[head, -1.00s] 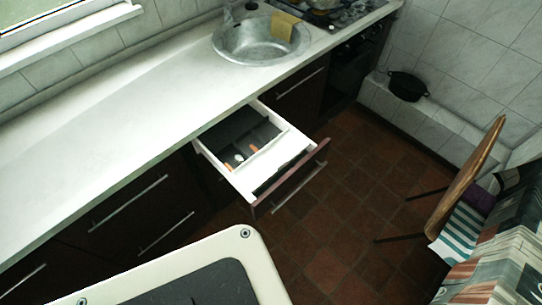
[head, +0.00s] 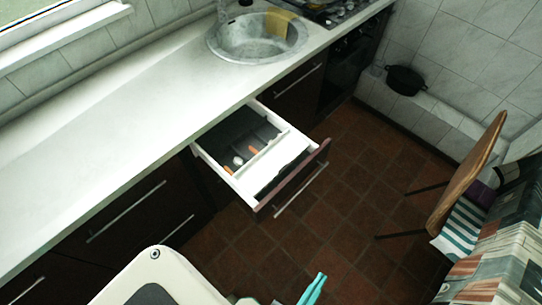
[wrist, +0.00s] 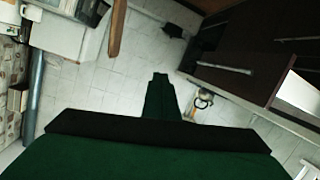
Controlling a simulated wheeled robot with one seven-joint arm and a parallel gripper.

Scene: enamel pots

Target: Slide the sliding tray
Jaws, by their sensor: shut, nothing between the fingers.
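A drawer stands pulled out from the counter, with white walls, a dark front (head: 295,180) and a long metal handle (head: 300,191). Inside it, a dark divided tray (head: 236,137) lies toward the back left and holds several small orange and white items. A white strip (head: 275,160) lies beside it, nearer the front. I cannot tell which part is the sliding tray. My gripper (head: 314,288) shows as teal fingers at the bottom edge of the head view, below and apart from the drawer. In the wrist view its dark green fingers (wrist: 160,80) are together and empty.
The white counter (head: 100,135) runs above the drawer, with a round metal sink (head: 255,45). A wooden chair (head: 468,175) stands at the right, and a black pot (head: 405,79) sits on a tiled ledge. The brown tiled floor (head: 350,185) before the drawer is clear.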

